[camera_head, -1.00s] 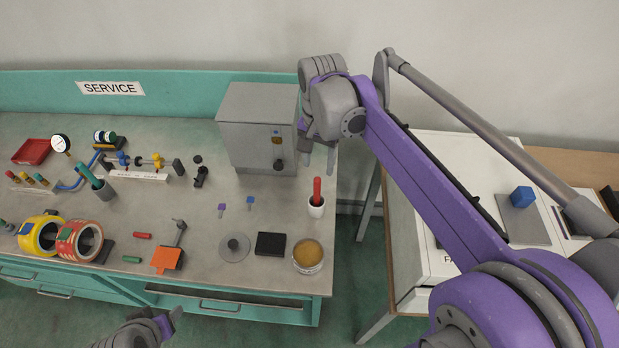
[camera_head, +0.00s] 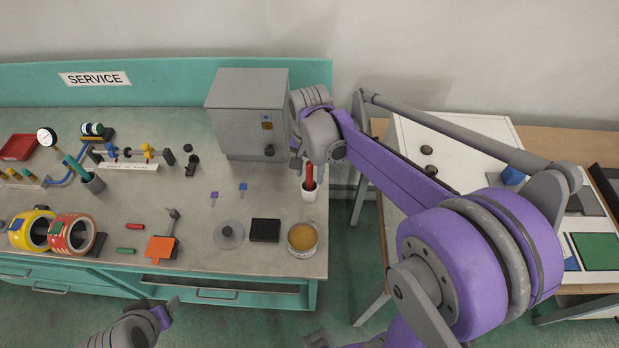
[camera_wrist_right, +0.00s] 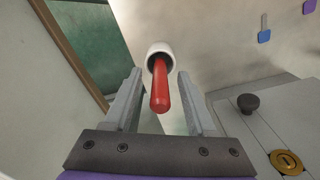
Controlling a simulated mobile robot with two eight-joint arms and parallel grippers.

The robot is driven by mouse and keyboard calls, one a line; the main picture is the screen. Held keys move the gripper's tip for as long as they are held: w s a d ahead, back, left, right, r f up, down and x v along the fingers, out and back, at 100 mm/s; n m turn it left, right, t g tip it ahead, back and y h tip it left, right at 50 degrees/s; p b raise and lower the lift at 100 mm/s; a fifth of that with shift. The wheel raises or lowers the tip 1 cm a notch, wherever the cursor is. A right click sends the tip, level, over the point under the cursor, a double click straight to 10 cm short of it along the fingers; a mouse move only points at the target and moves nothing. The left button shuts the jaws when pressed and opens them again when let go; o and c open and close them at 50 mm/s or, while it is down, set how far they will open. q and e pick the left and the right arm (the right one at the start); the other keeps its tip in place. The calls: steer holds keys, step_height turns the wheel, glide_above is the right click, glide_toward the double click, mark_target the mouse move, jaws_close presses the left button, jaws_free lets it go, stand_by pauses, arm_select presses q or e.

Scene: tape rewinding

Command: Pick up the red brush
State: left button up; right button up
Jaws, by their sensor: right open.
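The red brush (camera_head: 309,177) stands upright in a small white cup (camera_head: 309,194) near the right edge of the service bench. My right gripper (camera_head: 308,164) is at the brush's upper part. In the right wrist view the brush (camera_wrist_right: 160,88) lies between the two spread fingers of my right gripper (camera_wrist_right: 158,76), with space on both sides. The white cup (camera_wrist_right: 159,50) lies just beyond the fingertips. The right gripper is open and holds nothing. Part of my left gripper (camera_head: 165,312) shows at the bottom left; its jaws are unclear.
A grey cabinet (camera_head: 247,115) stands close left of my right gripper, and its knob (camera_wrist_right: 248,103) shows in the wrist view. A round tin (camera_head: 302,239) and a black block (camera_head: 265,230) sit in front of the cup. A gap separates the bench from the white table at right.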

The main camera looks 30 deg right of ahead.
steer(key=shift+c, duration=0.4)
jaws_close()
steer(key=shift+r, duration=0.1)
step_height(320, 180, up, 10)
steer(key=shift+f, duration=0.1)
stand_by(0.5)
